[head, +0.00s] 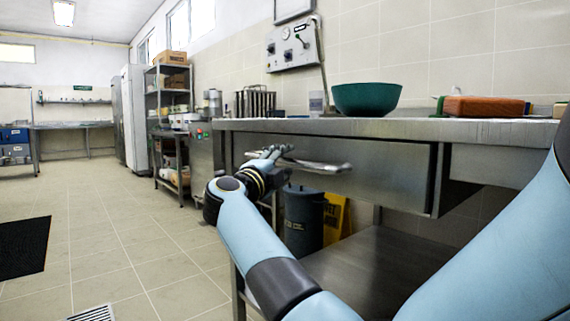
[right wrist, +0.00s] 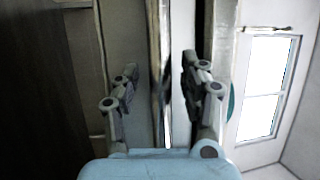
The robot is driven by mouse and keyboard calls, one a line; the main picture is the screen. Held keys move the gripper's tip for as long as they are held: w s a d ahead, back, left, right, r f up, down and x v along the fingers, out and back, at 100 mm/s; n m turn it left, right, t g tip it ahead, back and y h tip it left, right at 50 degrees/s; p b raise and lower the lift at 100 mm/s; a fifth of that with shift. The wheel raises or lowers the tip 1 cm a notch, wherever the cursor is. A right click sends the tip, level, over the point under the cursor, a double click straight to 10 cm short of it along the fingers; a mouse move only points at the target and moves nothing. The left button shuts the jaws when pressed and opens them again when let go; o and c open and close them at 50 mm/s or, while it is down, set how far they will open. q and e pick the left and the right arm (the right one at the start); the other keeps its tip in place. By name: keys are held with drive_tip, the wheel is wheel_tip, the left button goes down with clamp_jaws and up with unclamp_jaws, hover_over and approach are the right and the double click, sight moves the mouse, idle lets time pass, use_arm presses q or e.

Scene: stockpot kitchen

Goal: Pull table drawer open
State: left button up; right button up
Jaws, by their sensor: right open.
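The table drawer (head: 385,178) is a wide metal front under the steel worktop (head: 480,130). In the right wrist view, a shiny upright bar, seemingly the handle (right wrist: 155,50), lies between the two spread fingers of the gripper (right wrist: 158,78). Contact cannot be made out. My left gripper is not in view.
A green bowl (head: 366,98) and a brown block (head: 484,106) sit on the worktop. Below are a lower shelf (head: 375,260), a dark bin (head: 303,222) and a yellow sign (head: 336,218). The tiled floor (head: 130,240) at left is mostly clear.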

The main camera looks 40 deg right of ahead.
clamp_jaws()
idle(0.6)
